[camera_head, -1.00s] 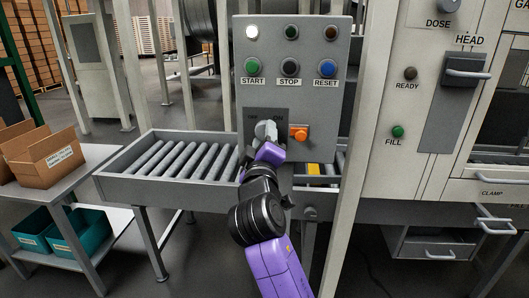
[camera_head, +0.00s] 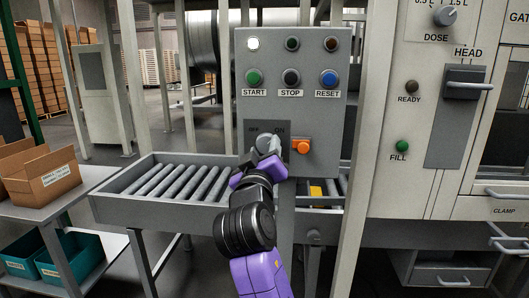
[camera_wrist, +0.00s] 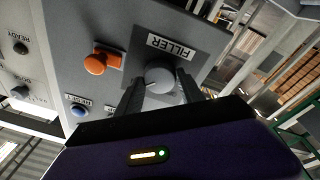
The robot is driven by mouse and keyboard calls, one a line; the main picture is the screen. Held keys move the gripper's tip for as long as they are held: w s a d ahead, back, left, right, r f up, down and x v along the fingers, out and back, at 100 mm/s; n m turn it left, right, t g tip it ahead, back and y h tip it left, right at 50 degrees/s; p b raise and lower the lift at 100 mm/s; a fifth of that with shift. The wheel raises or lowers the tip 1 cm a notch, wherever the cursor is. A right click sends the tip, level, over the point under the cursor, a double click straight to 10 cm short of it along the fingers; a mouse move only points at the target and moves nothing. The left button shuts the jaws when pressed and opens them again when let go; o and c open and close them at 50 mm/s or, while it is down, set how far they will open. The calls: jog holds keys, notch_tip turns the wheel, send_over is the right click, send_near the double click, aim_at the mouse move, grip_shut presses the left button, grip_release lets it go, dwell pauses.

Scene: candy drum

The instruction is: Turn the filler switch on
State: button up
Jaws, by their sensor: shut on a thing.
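The filler switch (camera_head: 266,143) is a grey rotary knob on a dark plate low on the grey control box, with OFF and ON printed above it. In the wrist view the knob (camera_wrist: 160,77) sits below the FILLER label, which appears upside down there. My gripper (camera_head: 262,158) is at the knob from below, its two dark fingers (camera_wrist: 158,92) on either side of it and shut on it. In the head view my gripper hides the lower part of the knob. The knob's exact pointing is hard to tell.
An orange knob (camera_head: 301,146) sits just right of the switch. START (camera_head: 254,77), STOP (camera_head: 291,77) and RESET (camera_head: 328,78) buttons are above. A roller conveyor (camera_head: 165,190) runs behind and below the box. A pale frame post (camera_head: 361,150) stands to the right.

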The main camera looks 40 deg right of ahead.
jog(key=o, duration=1.4)
jog(key=v, duration=0.7)
jog(key=shift+s+a, duration=0.2)
jog(key=shift+a, duration=0.1)
